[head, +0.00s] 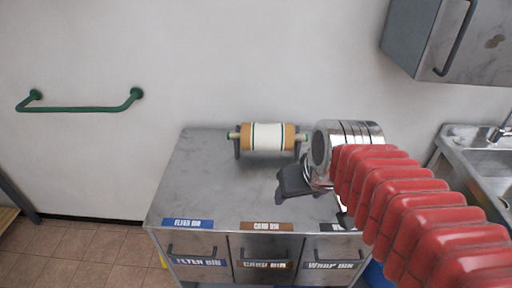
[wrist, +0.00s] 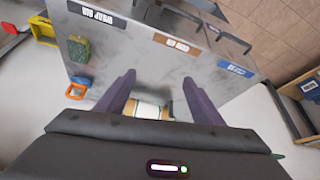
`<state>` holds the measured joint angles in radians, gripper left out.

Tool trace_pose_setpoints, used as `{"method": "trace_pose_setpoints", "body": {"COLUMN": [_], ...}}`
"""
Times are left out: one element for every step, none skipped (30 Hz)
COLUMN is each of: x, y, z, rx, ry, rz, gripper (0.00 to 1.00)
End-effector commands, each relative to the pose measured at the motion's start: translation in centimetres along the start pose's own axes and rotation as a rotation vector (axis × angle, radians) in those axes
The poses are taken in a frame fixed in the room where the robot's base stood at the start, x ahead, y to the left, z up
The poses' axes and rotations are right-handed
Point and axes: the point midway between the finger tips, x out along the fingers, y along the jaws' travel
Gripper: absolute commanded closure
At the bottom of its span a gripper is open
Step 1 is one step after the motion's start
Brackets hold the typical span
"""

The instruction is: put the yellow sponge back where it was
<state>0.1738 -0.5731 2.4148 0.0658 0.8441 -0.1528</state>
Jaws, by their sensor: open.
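My gripper (head: 295,180) is open above the metal cabinet top (head: 195,175), with the arm reaching in from the right. In the wrist view its two purple fingers (wrist: 158,80) are apart, with bare metal between their tips. A mottled yellow-green block (wrist: 78,49), which looks like the sponge, is on the cabinet top near its left edge in the wrist view, well apart from the fingers. My arm hides that area in the head view.
A roller on a stand (head: 267,137) stands at the back of the cabinet top. An orange-and-blue object (wrist: 77,88) is near the block. Labelled bins (head: 265,258) line the front. A yellow object (wrist: 43,30) is beyond the cabinet edge. A sink (head: 480,150) is at right.

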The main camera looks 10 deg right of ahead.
Motion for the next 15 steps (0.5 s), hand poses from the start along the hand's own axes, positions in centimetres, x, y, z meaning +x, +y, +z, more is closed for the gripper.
{"method": "trace_pose_setpoints", "body": {"x": [-0.7, -0.9, -1.3, -1.5, -1.7, -1.9, -2.1, -2.2, -2.3, -2.4, -2.4, -2.4, -2.4, -2.4, -2.4], "y": [-1.1, -1.7, -2.3, -2.7, -3.0, -3.5, -3.7, -3.9, -4.0, -4.1, -4.2, -4.2, -4.2, -4.2, -4.2], "z": [0.8, 1.2, 1.8, 2.2, 2.6, 3.0, 3.3, 3.6, 3.8, 3.9, 4.0, 4.1, 4.1, 4.1, 4.1], "rx": [-0.018, -0.022, -0.029, -0.034, -0.037, -0.042, -0.043, -0.045, -0.047, -0.048, -0.048, -0.047, -0.047, -0.047, -0.046], "ry": [0.011, 0.014, 0.018, 0.022, 0.025, 0.027, 0.029, 0.03, 0.032, 0.033, 0.033, 0.033, 0.032, 0.032, 0.032], "rz": [-0.008, -0.011, -0.015, -0.018, -0.02, -0.024, -0.025, -0.027, -0.028, -0.028, -0.028, -0.029, -0.029, -0.029, -0.028], "gripper": [0.39, 0.39, 0.39, 0.39, 0.39, 0.39, 0.39, 0.39, 0.39, 0.39, 0.39, 0.39, 0.39, 0.39, 0.39]}}
